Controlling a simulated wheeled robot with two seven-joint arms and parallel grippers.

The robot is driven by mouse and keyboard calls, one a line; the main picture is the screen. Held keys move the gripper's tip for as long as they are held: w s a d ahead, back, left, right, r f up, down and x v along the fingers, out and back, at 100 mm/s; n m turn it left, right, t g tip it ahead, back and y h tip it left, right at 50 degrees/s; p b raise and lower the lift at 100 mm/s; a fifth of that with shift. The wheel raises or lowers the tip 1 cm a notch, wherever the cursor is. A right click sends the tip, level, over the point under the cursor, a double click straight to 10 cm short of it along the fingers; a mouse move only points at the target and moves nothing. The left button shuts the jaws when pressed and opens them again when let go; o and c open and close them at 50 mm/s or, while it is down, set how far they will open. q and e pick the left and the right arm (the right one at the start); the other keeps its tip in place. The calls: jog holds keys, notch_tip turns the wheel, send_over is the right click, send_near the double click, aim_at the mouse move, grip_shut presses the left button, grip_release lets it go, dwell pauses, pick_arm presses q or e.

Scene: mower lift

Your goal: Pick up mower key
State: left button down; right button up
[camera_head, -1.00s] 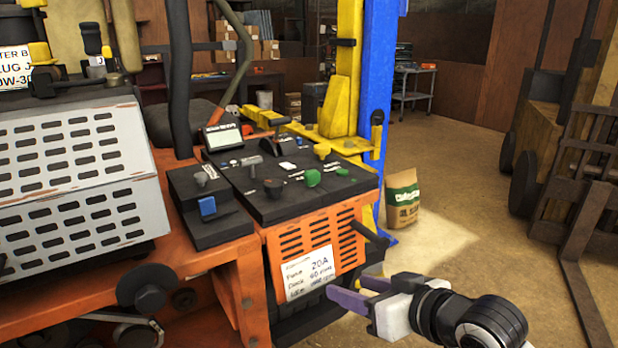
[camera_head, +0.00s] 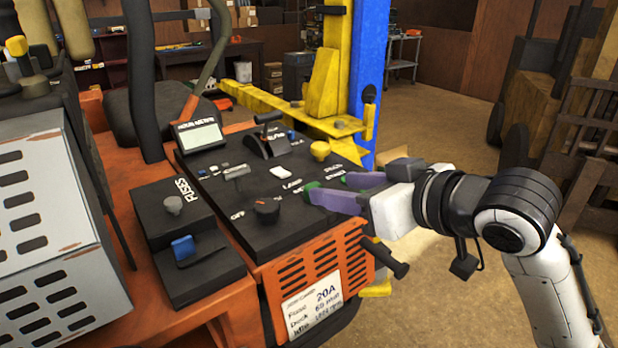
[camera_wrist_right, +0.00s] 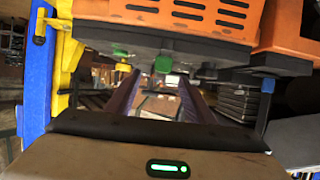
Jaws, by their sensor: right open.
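The mower's black control panel (camera_head: 215,215) fills the middle of the head view. A small grey T-shaped piece (camera_head: 236,172) stands on it and may be the mower key; I cannot tell for sure. A black round knob (camera_head: 266,210) sits near the OFF label. My right gripper (camera_head: 326,186), with purple fingers, is open over the panel's right edge, right of these pieces. In the right wrist view, a green knob (camera_wrist_right: 163,64) shows between the fingers (camera_wrist_right: 162,85). My left gripper is not in view.
A fuse box (camera_head: 160,210) with a blue switch (camera_head: 183,248) stands left of the panel. A yellow knob (camera_head: 320,150) and a lever (camera_head: 268,135) rise behind. A black handle (camera_head: 385,257) juts out below my right gripper. A blue and yellow lift post (camera_head: 368,75) stands behind.

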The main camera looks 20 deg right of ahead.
aim_at(314, 184)
jog(key=shift+b+x, duration=0.45)
jog(key=shift+x, duration=0.35)
jog(key=x, duration=0.6)
jog(key=shift+s+a, duration=0.15)
jog(key=c, duration=1.1)
